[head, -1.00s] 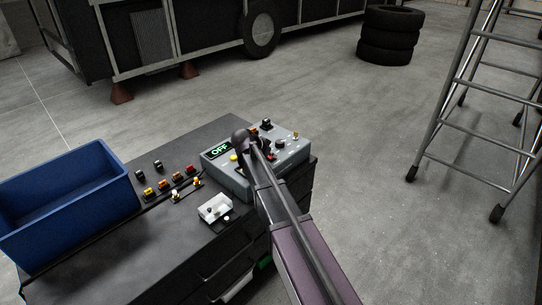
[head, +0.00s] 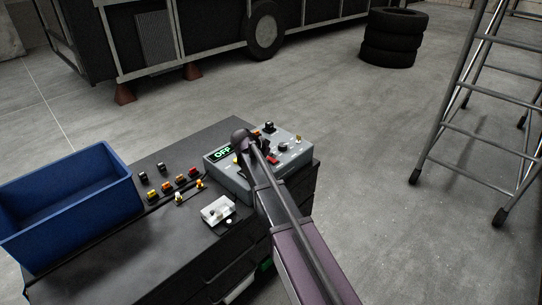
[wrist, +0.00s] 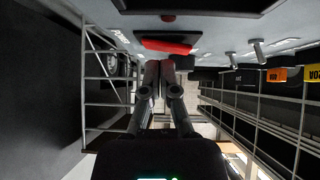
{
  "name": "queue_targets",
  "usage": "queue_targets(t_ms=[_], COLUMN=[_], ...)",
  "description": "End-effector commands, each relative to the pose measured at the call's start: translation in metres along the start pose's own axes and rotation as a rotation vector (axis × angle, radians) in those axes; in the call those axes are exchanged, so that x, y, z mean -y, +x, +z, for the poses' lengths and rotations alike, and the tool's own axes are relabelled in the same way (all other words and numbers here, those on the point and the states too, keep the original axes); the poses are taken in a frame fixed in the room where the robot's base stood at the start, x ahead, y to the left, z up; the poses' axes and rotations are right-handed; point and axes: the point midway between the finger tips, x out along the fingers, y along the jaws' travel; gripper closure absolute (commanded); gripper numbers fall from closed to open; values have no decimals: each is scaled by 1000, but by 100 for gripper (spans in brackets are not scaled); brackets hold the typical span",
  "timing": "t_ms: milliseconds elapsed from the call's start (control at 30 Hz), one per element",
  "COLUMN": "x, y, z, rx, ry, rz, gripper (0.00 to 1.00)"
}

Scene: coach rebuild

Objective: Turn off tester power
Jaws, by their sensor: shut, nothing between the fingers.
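The tester (head: 300,152) is a grey box with knobs and terminals on the far right end of the dark cart top. Its display (head: 221,154) shows a green "OFF". A red switch (head: 272,159) on its panel is partly covered by my arm. In the wrist view a red rocker (wrist: 167,44) is close beyond the fingertips, with a "Power" label (wrist: 120,34) at upper left. My gripper (wrist: 161,65) is shut and empty, its fingertips close to the red rocker; I cannot tell whether they touch.
A blue bin (head: 70,205) stands at the cart's left end. Several small coloured plugs (head: 168,186) and a white box (head: 217,210) lie between bin and tester. A ladder (head: 470,125) stands at right, and stacked tyres (head: 390,40) behind. The floor between is clear.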

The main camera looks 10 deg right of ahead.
Motion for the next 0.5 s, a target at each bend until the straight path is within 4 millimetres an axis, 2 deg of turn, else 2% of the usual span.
queue_targets(t_ms=[500], x=[-6], y=[-24], z=[-24], rx=[0], ry=[0], rz=[0], gripper=[100])
